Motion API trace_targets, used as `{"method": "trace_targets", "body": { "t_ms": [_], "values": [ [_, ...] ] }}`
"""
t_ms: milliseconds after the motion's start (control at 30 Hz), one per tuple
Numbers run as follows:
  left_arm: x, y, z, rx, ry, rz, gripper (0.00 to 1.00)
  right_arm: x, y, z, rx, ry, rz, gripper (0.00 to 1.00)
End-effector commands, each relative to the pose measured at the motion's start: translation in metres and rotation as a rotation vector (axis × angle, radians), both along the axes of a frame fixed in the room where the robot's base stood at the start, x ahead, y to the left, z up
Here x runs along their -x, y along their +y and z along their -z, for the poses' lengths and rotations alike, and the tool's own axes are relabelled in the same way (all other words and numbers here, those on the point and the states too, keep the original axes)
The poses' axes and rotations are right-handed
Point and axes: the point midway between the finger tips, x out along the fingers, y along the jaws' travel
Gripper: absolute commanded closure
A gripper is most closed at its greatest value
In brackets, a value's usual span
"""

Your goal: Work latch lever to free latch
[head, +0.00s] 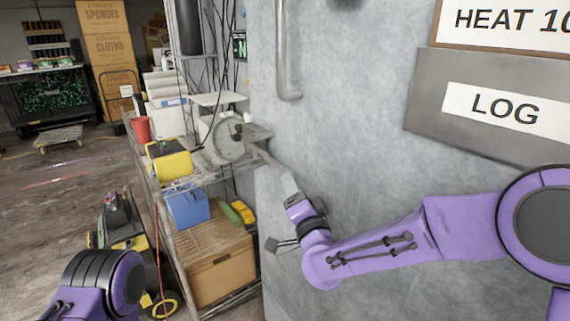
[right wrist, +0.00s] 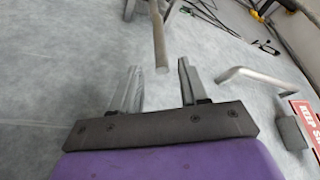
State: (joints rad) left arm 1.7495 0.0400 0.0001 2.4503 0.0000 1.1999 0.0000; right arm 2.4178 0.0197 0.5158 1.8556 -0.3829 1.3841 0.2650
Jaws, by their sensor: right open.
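A grey bar that looks like the latch lever (head: 264,156) slants down toward my right gripper in the head view, from a small grey mount (head: 256,132) on the wall. In the right wrist view the lever's rounded end (right wrist: 159,40) hangs at the mouth of my right gripper (right wrist: 158,75), between the two fingertips in the picture. My right gripper (head: 290,184) is open, with a gap showing on both sides of the lever. I cannot tell how deep the lever reaches between the fingers. My left arm shows at bottom left; its gripper is out of view.
A bent grey handle (right wrist: 258,76) and a dark block beside a red sign (right wrist: 304,120) lie right of the gripper in the wrist view. A loaded wire shelf (head: 212,240) stands left of the wall. Signs (head: 500,108) hang at upper right.

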Motion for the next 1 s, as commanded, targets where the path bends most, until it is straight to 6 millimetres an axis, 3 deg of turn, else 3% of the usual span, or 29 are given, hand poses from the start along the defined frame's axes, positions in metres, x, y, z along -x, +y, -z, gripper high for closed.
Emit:
{"method": "trace_targets", "body": {
  "t_ms": [100, 300, 500, 700, 733, 867, 1000],
  "values": [
    [0.000, 0.000, -0.017, 0.000, 0.000, 0.000, 1.00, -0.027, 0.008, -0.011, 0.000, 0.001, 0.002, 0.56],
    [0.000, 0.000, -0.029, -0.001, -0.001, 0.000, 1.00, -0.062, 0.018, -0.016, 0.001, 0.004, 0.004, 0.56],
    [0.000, 0.000, -0.032, -0.001, -0.001, 0.000, 1.00, -0.075, 0.021, -0.017, 0.002, 0.003, 0.004, 0.56],
    [0.000, 0.000, -0.031, -0.001, -0.001, 0.000, 1.00, -0.075, 0.021, -0.016, 0.002, 0.004, 0.004, 0.56],
    [0.000, 0.000, -0.031, -0.001, -0.001, 0.000, 1.00, -0.075, 0.021, -0.016, 0.002, 0.004, 0.004, 0.59],
    [0.000, 0.000, -0.031, -0.001, -0.001, 0.000, 1.00, -0.075, 0.020, -0.016, 0.003, 0.005, 0.005, 1.00],
    [0.000, 0.000, -0.031, -0.001, -0.001, 0.000, 1.00, -0.075, 0.020, -0.014, 0.004, 0.005, 0.006, 1.00]
  ]
}}
